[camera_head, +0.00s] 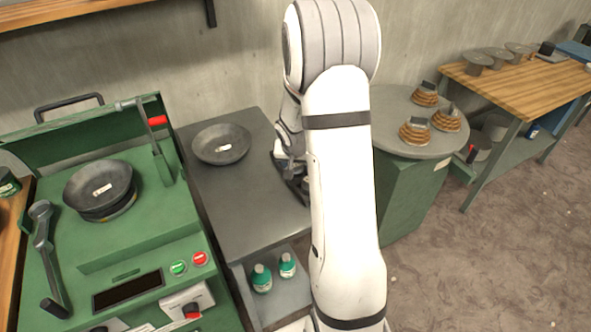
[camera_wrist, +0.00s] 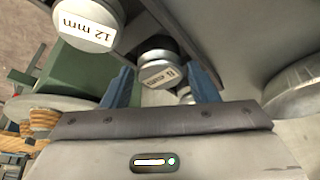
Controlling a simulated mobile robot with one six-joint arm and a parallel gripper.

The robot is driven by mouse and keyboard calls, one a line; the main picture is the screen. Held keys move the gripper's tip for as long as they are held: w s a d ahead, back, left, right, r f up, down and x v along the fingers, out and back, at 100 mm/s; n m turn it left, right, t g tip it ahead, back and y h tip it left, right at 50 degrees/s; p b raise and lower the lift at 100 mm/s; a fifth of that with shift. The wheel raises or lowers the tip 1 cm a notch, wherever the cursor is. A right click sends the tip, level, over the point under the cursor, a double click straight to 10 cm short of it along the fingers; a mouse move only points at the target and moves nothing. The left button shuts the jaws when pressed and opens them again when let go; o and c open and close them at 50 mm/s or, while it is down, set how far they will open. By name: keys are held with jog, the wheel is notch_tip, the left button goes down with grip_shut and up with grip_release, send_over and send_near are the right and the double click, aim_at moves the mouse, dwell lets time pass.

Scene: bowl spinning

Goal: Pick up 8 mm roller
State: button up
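The 8 mm roller (camera_wrist: 160,74) is a grey metal cylinder with a white "8 mm" label on its end face. In the wrist view it is ahead of my gripper (camera_wrist: 164,88), between the lines of its two blue fingers. The fingers are spread, and gaps show between them and the roller. A larger roller labelled "12 mm" (camera_wrist: 84,28) is at the upper left. In the head view my gripper (camera_head: 296,180) is at the right edge of the grey table, partly behind my white arm. The rollers cannot be made out there.
A dark bowl (camera_head: 221,147) lies on the grey table (camera_head: 240,208). The green machine (camera_head: 150,222) stands at left with another bowl (camera_head: 100,188). A round table (camera_head: 390,105) with stacked brown rings is at right. Green bottles (camera_head: 262,279) stand on the lower shelf.

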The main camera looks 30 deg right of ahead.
jog(key=c, duration=1.1)
jog(key=shift+r, duration=0.1)
